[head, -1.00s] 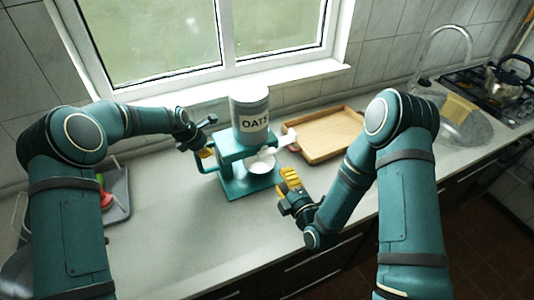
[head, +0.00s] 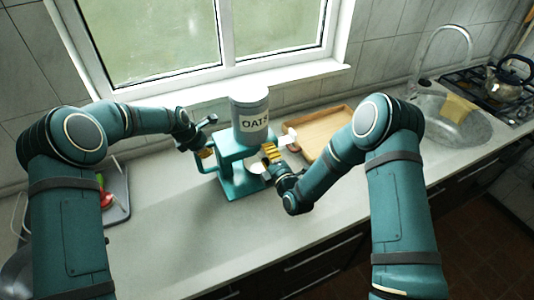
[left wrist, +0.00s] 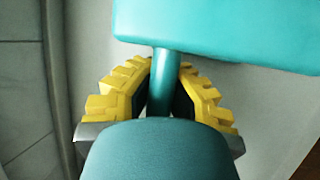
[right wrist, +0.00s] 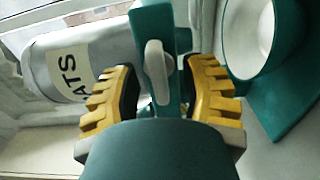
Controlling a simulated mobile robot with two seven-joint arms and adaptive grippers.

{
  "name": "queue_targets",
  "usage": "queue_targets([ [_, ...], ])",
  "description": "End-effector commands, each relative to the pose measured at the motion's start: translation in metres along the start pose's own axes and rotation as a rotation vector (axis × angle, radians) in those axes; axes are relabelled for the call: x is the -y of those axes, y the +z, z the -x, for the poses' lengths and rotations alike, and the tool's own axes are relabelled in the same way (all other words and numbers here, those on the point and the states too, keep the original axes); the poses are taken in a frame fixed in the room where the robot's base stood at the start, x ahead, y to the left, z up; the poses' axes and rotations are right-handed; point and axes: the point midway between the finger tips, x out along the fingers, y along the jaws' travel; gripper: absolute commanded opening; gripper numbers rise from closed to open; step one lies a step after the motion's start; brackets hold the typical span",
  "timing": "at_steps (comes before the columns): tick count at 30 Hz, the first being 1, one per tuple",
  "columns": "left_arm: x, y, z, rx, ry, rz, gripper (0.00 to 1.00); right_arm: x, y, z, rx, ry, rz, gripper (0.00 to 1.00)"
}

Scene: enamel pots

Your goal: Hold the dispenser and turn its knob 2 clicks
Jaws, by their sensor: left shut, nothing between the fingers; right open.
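The dispenser is a teal stand (head: 230,152) with a grey canister (head: 249,116) labelled OATS. My left gripper (head: 207,153) is at the stand's left handle. In the left wrist view its yellow fingers (left wrist: 166,72) are drawn in on both sides of the teal handle bar (left wrist: 166,65); whether they touch it is hard to tell. The pale knob (head: 289,138) is on the dispenser's right side. My right gripper (head: 271,153) is open beside it. In the right wrist view its fingers (right wrist: 163,75) flank the light grey knob (right wrist: 158,72), apart from it.
A wooden tray (head: 325,150) lies to the right, behind my right arm. A grey rack (head: 118,190) is at the left. The front counter is clear. A sink and kettle (head: 508,80) are far right.

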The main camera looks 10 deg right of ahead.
Motion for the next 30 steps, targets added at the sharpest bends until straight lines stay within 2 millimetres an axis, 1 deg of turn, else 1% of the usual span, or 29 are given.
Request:
queue_targets([
  [4, -0.0013, 0.0008, 0.0013, 0.001, 0.003, 0.0, 0.0, -0.0003, 0.0003, -0.0067, 0.001, 0.0, 0.0, 0.44],
  [11, -0.0012, 0.0008, 0.0013, 0.001, 0.003, 0.0, 0.0, -0.0002, 0.0001, -0.0073, 0.0, 0.0, 0.0, 0.44],
  [12, -0.0012, 0.0008, 0.0013, 0.001, 0.003, 0.0, 0.0, -0.0003, 0.0001, -0.0072, 0.0, 0.0, 0.0, 0.47],
  [14, -0.0012, 0.0008, 0.0013, 0.001, 0.003, 0.0, 0.0, -0.0003, 0.0001, -0.0072, 0.0, 0.0, 0.0, 0.25],
  [15, -0.0012, 0.0009, 0.0013, 0.001, 0.003, 0.0, 0.0, -0.0003, 0.0001, -0.0072, 0.0, 0.0, 0.0, 0.11],
  [16, -0.0012, 0.0009, 0.0013, 0.001, 0.003, 0.0, 0.0, -0.0003, 0.0001, -0.0071, 0.0, 0.0, 0.0, 0.01],
  [30, -0.0007, 0.0014, 0.0012, 0.002, 0.002, -0.001, 0.0, 0.0003, 0.0004, -0.0071, 0.001, -0.001, -0.022, 0.0],
])
